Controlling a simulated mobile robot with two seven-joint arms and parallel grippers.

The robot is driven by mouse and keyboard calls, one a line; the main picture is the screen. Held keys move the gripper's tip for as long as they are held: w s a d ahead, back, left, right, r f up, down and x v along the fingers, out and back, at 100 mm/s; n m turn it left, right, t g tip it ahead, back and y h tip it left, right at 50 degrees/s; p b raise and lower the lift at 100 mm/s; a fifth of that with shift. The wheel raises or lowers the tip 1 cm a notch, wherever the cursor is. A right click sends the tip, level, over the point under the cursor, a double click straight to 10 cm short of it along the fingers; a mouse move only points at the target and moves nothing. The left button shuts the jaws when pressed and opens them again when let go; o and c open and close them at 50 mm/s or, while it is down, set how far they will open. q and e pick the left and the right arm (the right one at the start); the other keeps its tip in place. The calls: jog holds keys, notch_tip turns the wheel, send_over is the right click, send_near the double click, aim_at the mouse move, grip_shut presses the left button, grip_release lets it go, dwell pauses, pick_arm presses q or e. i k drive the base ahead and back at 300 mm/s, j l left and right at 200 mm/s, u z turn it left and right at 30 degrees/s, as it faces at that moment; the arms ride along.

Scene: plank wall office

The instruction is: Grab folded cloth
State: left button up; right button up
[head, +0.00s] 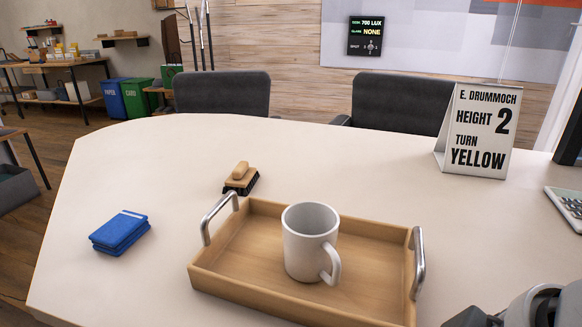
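The folded blue cloth (120,232) lies flat on the left part of the white table, left of the wooden tray and apart from it. It is folded in layers and has a small pale strip along its far edge. Part of my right arm shows at the bottom right corner, with a dark end piece cut off by the frame edge; its fingers cannot be made out. It is far from the cloth, across the tray. My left gripper is not in view. Nothing touches or covers the cloth.
A wooden tray (232,284) with metal handles holds a white mug (304,245). A brush (241,178) lies behind the tray. Two chairs stand behind the table (160,170). Table around the cloth is clear.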

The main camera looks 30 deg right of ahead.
aim_at(115, 235)
jog(key=i+j+z, duration=0.25)
jog(key=i+j, duration=0.25)
jog(key=i+j+z, duration=0.25)
jog(key=i+j, duration=0.25)
jog(key=j, duration=0.2)
